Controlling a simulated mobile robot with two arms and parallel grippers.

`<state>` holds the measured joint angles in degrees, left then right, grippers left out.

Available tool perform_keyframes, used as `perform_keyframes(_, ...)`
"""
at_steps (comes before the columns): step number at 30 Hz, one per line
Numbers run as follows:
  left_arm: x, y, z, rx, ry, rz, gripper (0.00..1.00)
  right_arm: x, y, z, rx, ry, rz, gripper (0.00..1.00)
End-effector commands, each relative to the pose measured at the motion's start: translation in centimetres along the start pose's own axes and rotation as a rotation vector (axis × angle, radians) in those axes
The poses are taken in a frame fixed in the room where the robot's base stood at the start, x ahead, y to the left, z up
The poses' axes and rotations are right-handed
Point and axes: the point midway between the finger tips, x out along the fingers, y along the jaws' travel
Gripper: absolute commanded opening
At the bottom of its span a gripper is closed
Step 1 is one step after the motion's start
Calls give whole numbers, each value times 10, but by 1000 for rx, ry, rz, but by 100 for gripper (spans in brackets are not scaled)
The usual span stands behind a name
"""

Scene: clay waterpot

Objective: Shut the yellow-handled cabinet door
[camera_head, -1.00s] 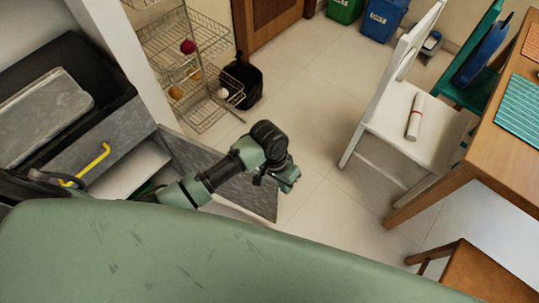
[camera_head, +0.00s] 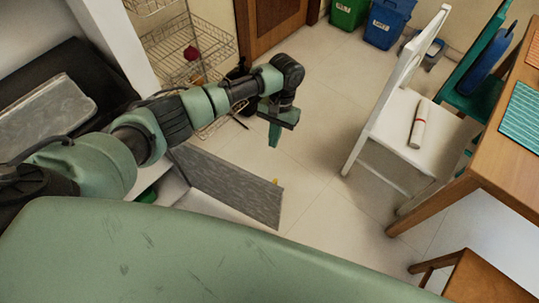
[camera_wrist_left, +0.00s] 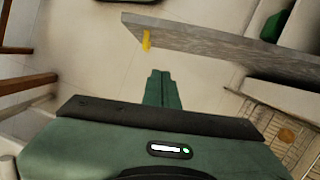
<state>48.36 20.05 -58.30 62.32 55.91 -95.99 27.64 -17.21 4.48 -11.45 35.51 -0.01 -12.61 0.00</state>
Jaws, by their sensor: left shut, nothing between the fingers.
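The grey cabinet door (camera_head: 232,186) stands wide open, sticking out from the cabinet into the room. Its yellow handle (camera_head: 275,182) just shows past the door's top edge near the free end. In the left wrist view the door (camera_wrist_left: 215,40) crosses the top, with the yellow handle (camera_wrist_left: 147,40) near its free end. My left gripper (camera_head: 273,136) is shut and empty, beyond the door on its handle side, apart from it. In the wrist view its fingertips (camera_wrist_left: 158,76) are together, below the handle. My right gripper is not in view.
A wire rack (camera_head: 190,50) stands behind my left arm. A white chair (camera_head: 410,120) with a rolled item and a wooden table (camera_head: 470,165) are at the right. Green (camera_head: 349,12) and blue (camera_head: 388,22) bins stand at the back. Floor between door and chair is clear.

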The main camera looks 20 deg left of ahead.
Motion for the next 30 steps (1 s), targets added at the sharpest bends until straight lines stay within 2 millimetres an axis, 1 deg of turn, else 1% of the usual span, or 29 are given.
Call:
perform_keyframes(5,32,1,1,2,-4,0,0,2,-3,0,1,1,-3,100)
perform_keyframes(12,85,1,1,2,-3,0,0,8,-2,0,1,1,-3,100)
perform_keyframes(14,97,1,1,3,-3,1,0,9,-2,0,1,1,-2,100)
perform_keyframes(15,93,0,9,4,-2,0,0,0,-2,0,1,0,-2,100)
perform_keyframes(16,93,0,14,5,-2,0,0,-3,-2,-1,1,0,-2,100)
perform_keyframes(18,96,0,24,5,-2,0,0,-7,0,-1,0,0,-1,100)
perform_keyframes(21,99,0,33,4,0,0,0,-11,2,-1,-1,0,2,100)
perform_keyframes(25,102,1,39,4,-1,1,0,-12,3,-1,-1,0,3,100)
perform_keyframes(30,103,1,40,3,-1,1,0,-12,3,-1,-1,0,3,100)
